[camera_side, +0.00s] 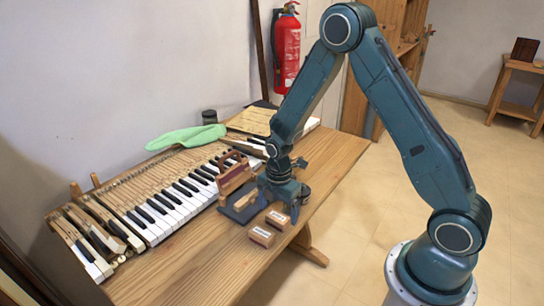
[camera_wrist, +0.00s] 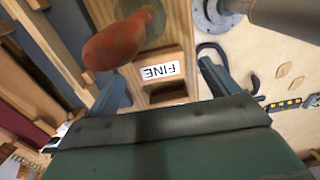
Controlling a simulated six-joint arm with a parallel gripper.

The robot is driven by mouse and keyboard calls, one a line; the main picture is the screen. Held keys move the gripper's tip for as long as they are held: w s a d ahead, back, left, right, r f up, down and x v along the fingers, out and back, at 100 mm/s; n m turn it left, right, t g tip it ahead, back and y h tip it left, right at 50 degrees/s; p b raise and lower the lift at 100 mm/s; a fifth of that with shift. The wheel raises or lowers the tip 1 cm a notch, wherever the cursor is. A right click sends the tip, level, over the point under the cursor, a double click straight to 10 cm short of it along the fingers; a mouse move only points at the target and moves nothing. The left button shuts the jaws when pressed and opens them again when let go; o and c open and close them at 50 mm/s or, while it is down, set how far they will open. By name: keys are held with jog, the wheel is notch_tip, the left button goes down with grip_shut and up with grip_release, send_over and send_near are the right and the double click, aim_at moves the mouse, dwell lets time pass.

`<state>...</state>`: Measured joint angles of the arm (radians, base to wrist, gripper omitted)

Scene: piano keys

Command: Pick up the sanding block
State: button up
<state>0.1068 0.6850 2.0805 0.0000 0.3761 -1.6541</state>
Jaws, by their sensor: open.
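Two small brown wooden blocks with white labels stand on the bench below my gripper: a nearer block (camera_side: 262,236) and a farther block (camera_side: 277,219). In the wrist view one label reads FINE on a block (camera_wrist: 160,70); a second block (camera_wrist: 167,92) lies closer to the gripper body, partly hidden by it. I cannot tell which block in one view is which in the other. My gripper (camera_side: 279,206) is open, low over the bench beside the farther block. In the wrist view its fingers (camera_wrist: 160,86) stand apart on either side of the blocks, holding nothing.
A wooden rack (camera_side: 234,174) on a dark base stands left of my gripper. A rounded red-brown thing (camera_wrist: 115,42) sits beyond the FINE block. The front-left bench top (camera_side: 190,265) is clear.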

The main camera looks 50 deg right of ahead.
aim_at(278, 216)
jog(key=shift+f, duration=1.6)
jog(key=shift+c, duration=0.5)
jog(key=c, duration=1)
